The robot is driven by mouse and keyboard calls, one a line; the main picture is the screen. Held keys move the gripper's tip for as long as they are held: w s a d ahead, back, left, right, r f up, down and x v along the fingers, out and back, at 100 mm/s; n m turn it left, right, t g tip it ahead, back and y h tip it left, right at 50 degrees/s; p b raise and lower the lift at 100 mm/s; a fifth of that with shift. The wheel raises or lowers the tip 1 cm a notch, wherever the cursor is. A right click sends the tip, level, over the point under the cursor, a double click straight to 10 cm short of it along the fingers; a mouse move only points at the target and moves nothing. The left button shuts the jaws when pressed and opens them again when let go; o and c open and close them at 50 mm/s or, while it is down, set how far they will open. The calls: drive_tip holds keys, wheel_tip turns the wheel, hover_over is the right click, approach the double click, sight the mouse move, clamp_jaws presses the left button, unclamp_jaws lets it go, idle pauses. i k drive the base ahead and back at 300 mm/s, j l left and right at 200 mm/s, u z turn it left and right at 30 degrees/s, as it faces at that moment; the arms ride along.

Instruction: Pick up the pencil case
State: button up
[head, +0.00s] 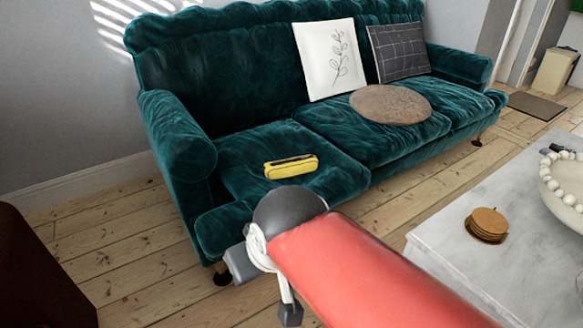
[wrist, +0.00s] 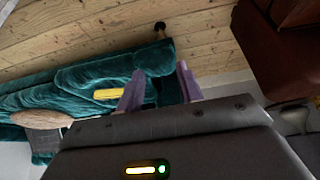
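The yellow pencil case (head: 291,167) lies on the left seat cushion of the green sofa (head: 240,150), near its front. It also shows in the wrist view as a small yellow shape (wrist: 108,94), just left of one finger. My gripper (wrist: 160,86) shows two purple fingers standing well apart with nothing held between them. The gripper is away from the pencil case and not touching it. In the head view my red arm reaches in from the lower right toward the front of the sofa, and the fingers cannot be made out clearly.
A white marble table (head: 450,255) at the right carries round coasters (head: 487,224) and a bowl with beads (head: 562,185). A round brown cushion (head: 390,104) and two square pillows sit farther right on the sofa. A dark red-brown piece of furniture (head: 40,275) stands lower left.

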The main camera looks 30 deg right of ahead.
sight(301, 165)
drive_tip(key=i+l, duration=0.85)
drive_tip(key=k+l+z, duration=0.05)
drive_tip(key=l, duration=0.05)
